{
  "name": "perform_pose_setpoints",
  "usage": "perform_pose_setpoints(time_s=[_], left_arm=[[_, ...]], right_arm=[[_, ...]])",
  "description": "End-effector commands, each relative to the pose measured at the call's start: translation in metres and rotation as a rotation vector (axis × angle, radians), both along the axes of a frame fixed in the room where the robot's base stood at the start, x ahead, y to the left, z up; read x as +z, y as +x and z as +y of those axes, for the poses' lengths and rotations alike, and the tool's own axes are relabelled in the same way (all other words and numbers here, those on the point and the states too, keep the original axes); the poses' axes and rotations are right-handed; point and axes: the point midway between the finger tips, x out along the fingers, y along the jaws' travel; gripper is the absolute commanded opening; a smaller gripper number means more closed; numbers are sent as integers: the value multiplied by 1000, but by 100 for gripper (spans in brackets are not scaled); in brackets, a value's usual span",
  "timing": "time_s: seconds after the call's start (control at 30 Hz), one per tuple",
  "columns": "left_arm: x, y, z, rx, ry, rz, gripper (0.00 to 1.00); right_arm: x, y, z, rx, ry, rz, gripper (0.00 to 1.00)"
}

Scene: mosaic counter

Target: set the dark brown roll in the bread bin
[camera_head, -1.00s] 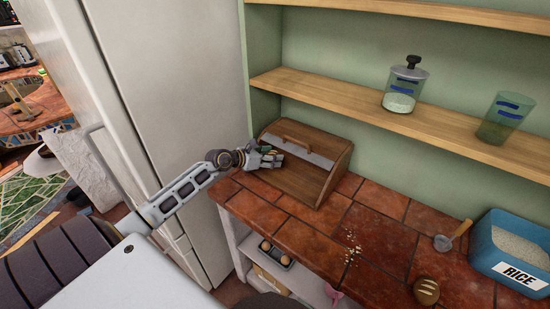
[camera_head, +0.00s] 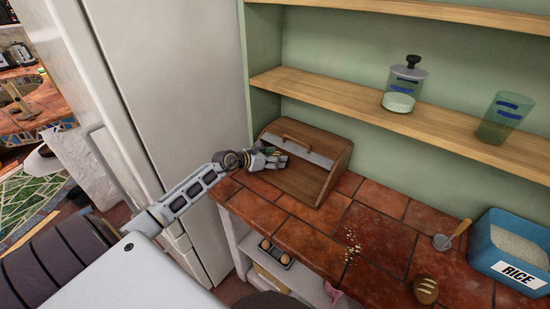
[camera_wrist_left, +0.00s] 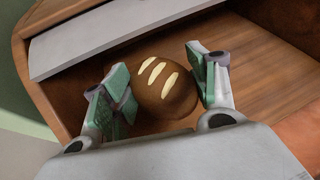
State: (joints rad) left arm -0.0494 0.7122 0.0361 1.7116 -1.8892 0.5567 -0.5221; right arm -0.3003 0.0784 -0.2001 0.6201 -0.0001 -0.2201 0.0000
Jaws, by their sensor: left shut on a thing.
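The dark brown roll (camera_wrist_left: 167,88), with pale slashes on top, sits between the green-padded fingers of my left gripper (camera_wrist_left: 162,90) in the left wrist view. The gripper is shut on it. The wooden bread bin (camera_head: 312,184) stands on the counter beside the fridge, and my left gripper (camera_head: 270,160) is at its left front side in the head view. In the wrist view the bin's wooden floor (camera_wrist_left: 262,75) shows behind the roll. Whether the roll touches the floor, I cannot tell. In the head view I cannot make out the roll in the fingers. My right gripper is out of view.
Another brown slashed roll (camera_head: 426,291) lies on the tiled counter (camera_head: 385,230), near a metal scoop (camera_head: 442,242) and a blue rice tub (camera_head: 512,262). Crumbs (camera_head: 353,243) lie mid-counter. A shelf (camera_head: 340,107) with jars runs above; the fridge (camera_head: 180,90) stands close on the left.

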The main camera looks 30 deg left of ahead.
Motion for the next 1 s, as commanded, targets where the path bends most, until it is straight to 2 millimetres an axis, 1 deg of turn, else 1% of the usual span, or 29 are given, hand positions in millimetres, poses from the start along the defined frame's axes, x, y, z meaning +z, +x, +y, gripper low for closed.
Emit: perform_pose_setpoints(time_s=[0.4, 0.57, 0.6, 0.7, 0.77, 1.0], left_arm=[[-8, 0, 0, 0, 1, 0, 27], [-9, 0, 0, 0, 1, 0, 27], [-9, 0, 0, 0, 0, 0, 62], [-9, 0, 0, 0, 0, 0, 75], [-9, 0, 0, 0, 0, 0, 81], [-8, 0, 0, 0, 0, 0, 81]], right_arm=[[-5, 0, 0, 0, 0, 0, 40], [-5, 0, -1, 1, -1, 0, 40], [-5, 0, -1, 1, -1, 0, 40], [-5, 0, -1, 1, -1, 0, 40], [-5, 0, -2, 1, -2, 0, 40], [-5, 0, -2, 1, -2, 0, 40]])
